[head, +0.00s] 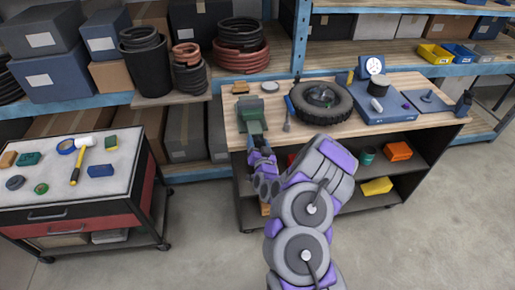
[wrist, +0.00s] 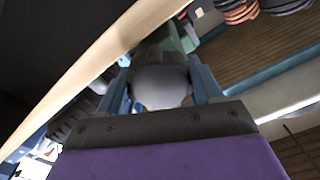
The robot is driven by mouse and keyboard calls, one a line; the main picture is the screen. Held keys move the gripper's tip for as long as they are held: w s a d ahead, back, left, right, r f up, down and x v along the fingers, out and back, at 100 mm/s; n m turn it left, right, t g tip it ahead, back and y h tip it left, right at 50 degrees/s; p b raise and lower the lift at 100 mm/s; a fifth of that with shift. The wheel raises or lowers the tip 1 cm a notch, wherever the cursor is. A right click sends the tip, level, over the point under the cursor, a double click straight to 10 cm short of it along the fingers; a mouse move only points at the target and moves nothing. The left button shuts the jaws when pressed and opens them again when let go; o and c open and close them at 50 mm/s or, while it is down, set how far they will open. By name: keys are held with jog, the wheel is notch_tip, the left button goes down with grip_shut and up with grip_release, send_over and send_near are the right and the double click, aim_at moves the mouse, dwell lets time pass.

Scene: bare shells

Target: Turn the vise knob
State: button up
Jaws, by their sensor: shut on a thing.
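The green vise (head: 251,108) stands at the left front of the wooden workbench (head: 330,135). My gripper (head: 259,146) is at the bench's front edge, just below the vise. In the wrist view my gripper's two blue fingers (wrist: 162,78) stand on either side of a rounded grey vise knob (wrist: 160,88) and are shut on it. Part of the green vise body (wrist: 180,38) shows behind the knob. In the head view my gripper and arm hide the knob.
A tire (head: 338,112) lies on the bench right of the vise, with a blue device (head: 382,106) beyond it. A tool cart (head: 60,200) with a mallet (head: 82,150) stands at left. Shelves fill the back. The floor at right is clear.

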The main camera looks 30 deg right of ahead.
jog(key=shift+d+m+b, duration=0.1)
jog(key=shift+m+b, duration=1)
jog(key=o, duration=1)
jog(key=shift+o, duration=0.2)
jog(key=shift+s, duration=0.15)
jog(key=p+v, duration=1.1)
jog(key=v, duration=0.6)
jog(key=shift+p, duration=0.3)
jog(key=shift+c, duration=0.2)
